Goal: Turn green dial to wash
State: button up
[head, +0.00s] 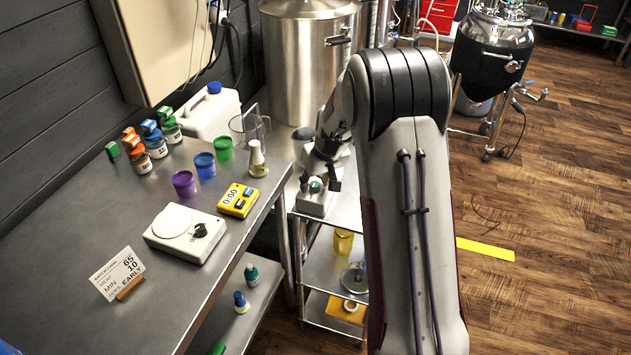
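The green dial (316,185) sits on top of a small light grey box (313,204) on the steel cart, in the middle of the head view. My gripper (320,181) points down at the box. Its dark fingertips show apart, one at each side of the dial in the picture. I cannot tell whether either finger touches the dial. The gripper hides part of the box top, and any wash mark is too small or hidden to read.
My arm covers the cart's right side. On the left, a steel bench (72,205) holds a white scale-like device (184,232), a yellow timer (238,200), coloured cups and a batch card (118,273). A large steel vessel (295,75) stands behind the cart.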

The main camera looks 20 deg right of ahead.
grip_shut()
jog(key=shift+n+y, duration=0.3)
jog(key=shift+n, duration=0.4)
grip_release()
jog(key=shift+r, duration=0.15)
jog(key=v, duration=1.1)
jog(key=shift+s+r, duration=0.15)
jog(key=shift+r, duration=0.2)
